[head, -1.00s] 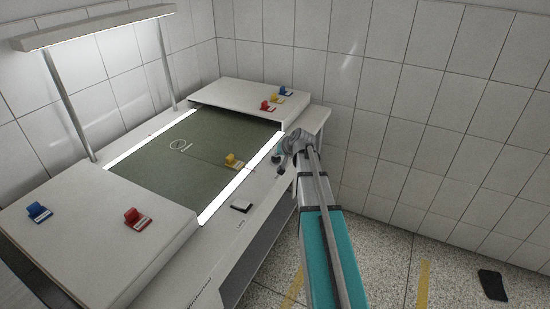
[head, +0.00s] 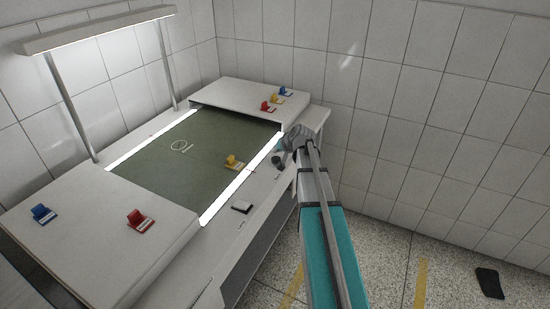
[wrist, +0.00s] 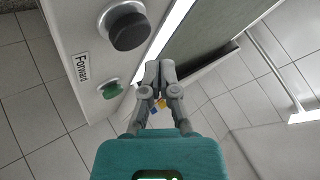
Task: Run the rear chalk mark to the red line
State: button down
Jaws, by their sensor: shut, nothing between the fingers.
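A dark green belt surface (head: 160,170) lies between two white covers on the bench. A pale circle with a small mark under it (head: 181,146) shows on it; I cannot tell whether this is a chalk mark, and no red line is clear. My gripper (wrist: 160,68) is shut and empty, right of the green button and below the knob in the picture, apart from both. In the head view its fingertips are hard to make out.
Red tags (head: 139,220), blue tags (head: 43,213) and yellow tags lie on the white covers. A dark object (head: 490,282) lies on the floor.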

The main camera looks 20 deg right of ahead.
aim_at(276, 159)
jog(key=shift+r+p, duration=1.6)
jog(key=shift+r, duration=0.3)
